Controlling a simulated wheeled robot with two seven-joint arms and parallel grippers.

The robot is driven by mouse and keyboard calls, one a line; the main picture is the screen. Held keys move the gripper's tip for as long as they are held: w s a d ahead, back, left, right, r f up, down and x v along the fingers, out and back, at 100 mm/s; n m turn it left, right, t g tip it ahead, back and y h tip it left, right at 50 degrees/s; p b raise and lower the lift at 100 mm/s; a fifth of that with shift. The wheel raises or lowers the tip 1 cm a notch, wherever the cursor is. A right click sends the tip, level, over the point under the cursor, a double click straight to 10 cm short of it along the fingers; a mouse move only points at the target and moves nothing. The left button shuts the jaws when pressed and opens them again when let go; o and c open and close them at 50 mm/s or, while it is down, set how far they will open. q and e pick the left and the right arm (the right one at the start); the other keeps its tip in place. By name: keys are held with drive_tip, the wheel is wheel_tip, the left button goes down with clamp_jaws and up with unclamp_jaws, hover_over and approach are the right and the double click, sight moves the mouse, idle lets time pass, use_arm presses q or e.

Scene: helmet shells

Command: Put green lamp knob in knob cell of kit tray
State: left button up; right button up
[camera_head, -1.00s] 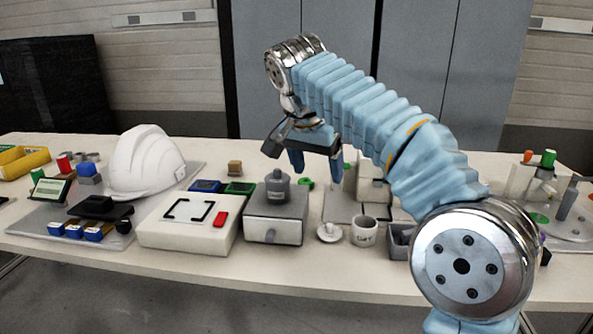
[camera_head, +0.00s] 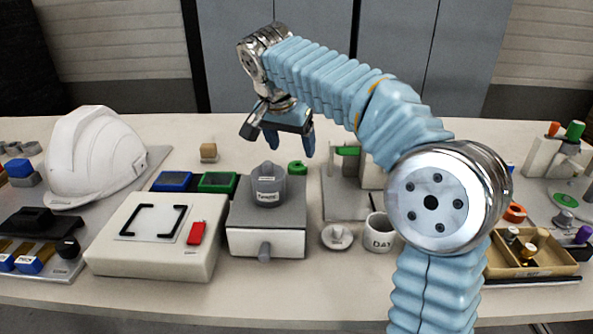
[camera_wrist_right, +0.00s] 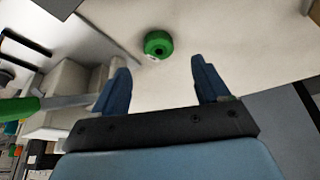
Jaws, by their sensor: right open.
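The green lamp knob (camera_head: 297,167) is a small green cylinder lying on the table behind the grey drawer box. In the right wrist view the knob (camera_wrist_right: 158,43) is just beyond the fingertips, between their lines. My right gripper (camera_head: 290,145) is open and empty, pointing down above and near the knob. Its two blue fingers (camera_wrist_right: 160,70) are spread apart and do not touch the knob. The kit tray (camera_head: 535,271) is a tan tray with compartments at the right, holding several small knob-like parts. My arm partly hides its left side. My left gripper is out of view.
A white mug (camera_head: 379,232) and small dish (camera_head: 337,237) are in front. Bare table lies behind the knob.

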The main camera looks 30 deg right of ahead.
sight(298, 169)
drive_tip(key=x, duration=0.6)
drive_tip(key=shift+d+f, duration=0.15)
drive_tip(key=shift+f, duration=0.05)
drive_tip(key=c, duration=1.1)
